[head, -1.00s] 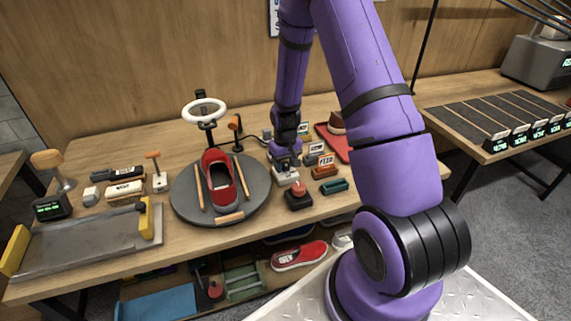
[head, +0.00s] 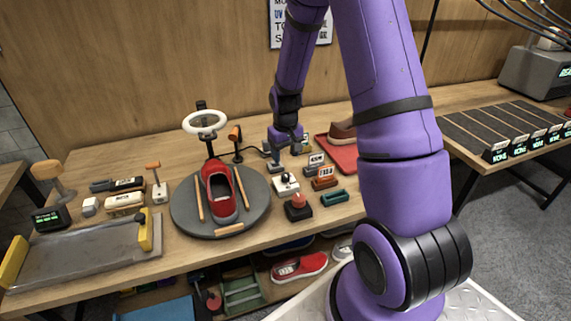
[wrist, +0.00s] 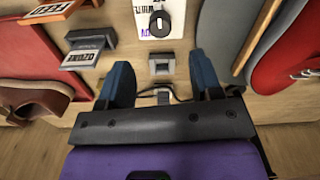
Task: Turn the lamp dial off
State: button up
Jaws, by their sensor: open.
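A small white block with a dark round knob, apparently the lamp dial (head: 286,184), sits on the table right of the turntable. In the wrist view the knob (wrist: 158,22) is at the top centre above printed lettering, too cropped to read fully. The white ring lamp (head: 204,122) stands behind the turntable. My gripper (head: 287,158) is behind the dial, toward the wall, and apart from it. In the wrist view my gripper (wrist: 162,80) is open and empty, its blue fingers either side of a small grey box (wrist: 161,64) with a cable.
The grey turntable (head: 260,215) holds a red shoe (head: 219,192). A red button (head: 298,200) stands in front of the dial. Labelled blocks, including an orange one (head: 325,183), stand to its right. A red tray (head: 330,146) with a brown shoe is at the back right.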

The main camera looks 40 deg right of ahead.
jog(key=shift+r, duration=0.9)
jog(key=shift+r, duration=0.1)
jog(key=s+a+r+t, duration=0.1)
jog(key=s+a+r, duration=0.3)
jog(key=r, duration=0.6)
jog(key=s+a+r+t, duration=0.1)
jog(key=s+a+r, duration=0.25)
jog(key=r, duration=0.55)
jog(key=s+a+r+t, duration=0.1)
jog(key=s+a+r, duration=0.1)
jog(key=s+r, duration=0.3)
jog(key=s+a+r+n+t, duration=0.1)
jog(key=s+r, duration=0.5)
jog(key=s, duration=0.8)
jog(key=a+t, duration=0.1)
jog(key=a, duration=0.1)
jog(key=shift+a+r+n, duration=0.15)
jog(key=shift+a+n, duration=0.15)
